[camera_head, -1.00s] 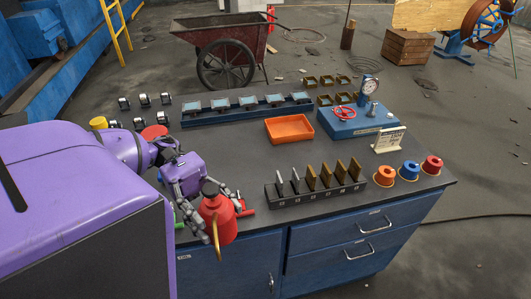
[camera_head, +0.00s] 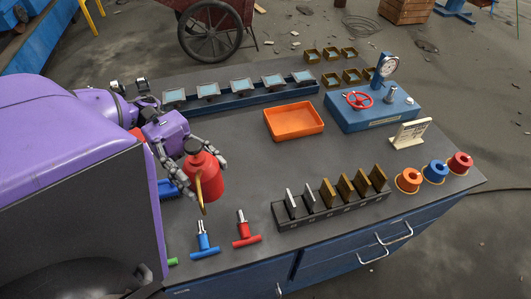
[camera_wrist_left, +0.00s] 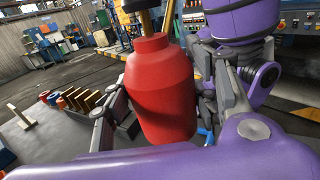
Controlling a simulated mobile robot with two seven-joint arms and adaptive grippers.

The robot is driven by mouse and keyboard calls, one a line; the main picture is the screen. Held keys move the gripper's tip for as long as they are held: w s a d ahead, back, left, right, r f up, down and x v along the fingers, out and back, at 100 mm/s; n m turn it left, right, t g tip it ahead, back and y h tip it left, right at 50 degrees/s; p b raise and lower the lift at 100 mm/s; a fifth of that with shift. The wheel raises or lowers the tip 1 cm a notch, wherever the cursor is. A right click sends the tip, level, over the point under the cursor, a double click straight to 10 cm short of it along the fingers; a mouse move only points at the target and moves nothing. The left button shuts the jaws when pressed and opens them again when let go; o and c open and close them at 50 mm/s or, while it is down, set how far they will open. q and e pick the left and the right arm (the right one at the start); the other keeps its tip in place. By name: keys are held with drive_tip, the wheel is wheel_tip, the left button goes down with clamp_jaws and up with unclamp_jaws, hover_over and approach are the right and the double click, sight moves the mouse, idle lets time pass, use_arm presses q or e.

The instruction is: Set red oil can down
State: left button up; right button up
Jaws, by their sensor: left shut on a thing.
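The red oil can (camera_head: 204,178) has a dark cap and a brass-coloured spout or handle on its near side. My left gripper (camera_head: 190,167) is shut around the can's body, at the left part of the workbench. In the left wrist view the can (camera_wrist_left: 161,95) looks roughly upright between the fingers (camera_wrist_left: 160,108). The can appears over the bench top, behind two T-handled tools. Whether its base touches the bench cannot be told.
A blue T-handled tool (camera_head: 204,243) and a red one (camera_head: 244,231) lie in front of the can. A slotted rack (camera_head: 330,213) stands to the right. An orange tray (camera_head: 294,121) lies behind. Bare bench top (camera_head: 245,185) shows between can and rack.

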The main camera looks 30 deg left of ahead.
use_arm(q)
drive_tip(key=shift+w+a, duration=0.2)
drive_tip(key=shift+w, duration=0.2)
drive_tip(key=w+f+b, duration=0.2)
drive_tip(key=w+f, duration=0.2)
drive_tip(key=w, duration=0.5)
hover_over(250, 176)
wheel_tip(250, 176, down, 8)
drive_tip(key=shift+f+b, duration=0.25)
drive_tip(key=shift+b, duration=0.2)
drive_tip(key=shift+f, duration=0.15)
use_arm(e)
wheel_tip(250, 176, down, 2)
drive_tip(key=shift+s+d+f, duration=0.1)
drive_tip(key=shift+d+f, duration=0.05)
drive_tip(key=shift+f, duration=0.1)
